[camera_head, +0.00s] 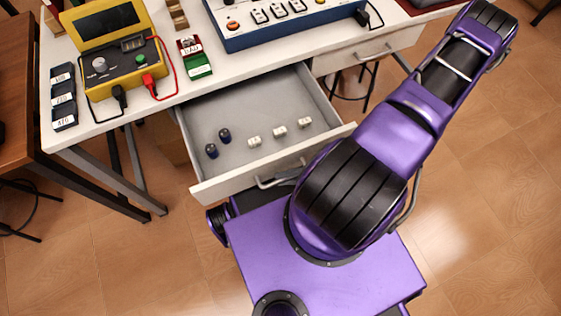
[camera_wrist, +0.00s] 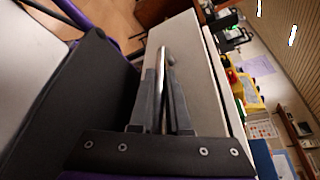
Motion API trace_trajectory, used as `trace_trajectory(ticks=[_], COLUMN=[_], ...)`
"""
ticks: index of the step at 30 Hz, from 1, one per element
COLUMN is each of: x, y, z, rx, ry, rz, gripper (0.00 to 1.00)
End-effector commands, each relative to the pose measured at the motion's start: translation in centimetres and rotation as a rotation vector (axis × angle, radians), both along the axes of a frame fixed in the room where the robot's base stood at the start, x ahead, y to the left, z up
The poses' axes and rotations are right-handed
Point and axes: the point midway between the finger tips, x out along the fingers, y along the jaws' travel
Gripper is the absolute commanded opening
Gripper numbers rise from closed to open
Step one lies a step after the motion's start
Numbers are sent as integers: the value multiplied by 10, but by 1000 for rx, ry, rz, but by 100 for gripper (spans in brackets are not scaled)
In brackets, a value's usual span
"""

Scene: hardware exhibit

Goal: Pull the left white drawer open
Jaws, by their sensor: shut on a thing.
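The left white drawer (camera_head: 268,157) is pulled well out from under the table in the head view. Its grey inside holds two dark knobs (camera_head: 218,143) and several small white blocks (camera_head: 280,132). Its metal handle (camera_head: 280,175) is on the front face, partly hidden by my arm. In the wrist view, my gripper (camera_wrist: 165,75) is shut on the handle bar (camera_wrist: 162,62), close to the white drawer front (camera_wrist: 195,65). My gripper is hidden behind my arm in the head view.
The right white drawer (camera_head: 350,60) is shut. On the white tabletop (camera_head: 215,75) stand a yellow meter case (camera_head: 115,50), a blue panel (camera_head: 290,35), a green-and-red box (camera_head: 194,58) and dark labelled blocks (camera_head: 63,95). A stool (camera_head: 350,90) stands under the table.

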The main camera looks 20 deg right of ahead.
Motion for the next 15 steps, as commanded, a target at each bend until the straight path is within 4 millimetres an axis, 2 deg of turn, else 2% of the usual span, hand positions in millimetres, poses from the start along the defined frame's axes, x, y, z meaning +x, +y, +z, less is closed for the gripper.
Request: trace_trajectory(ticks=[5, 15], x=[-8, -9], y=[-1, -1], z=[1, 1], rx=[0, 0], ry=[0, -1], rz=[-1, -1], gripper=[0, 0])
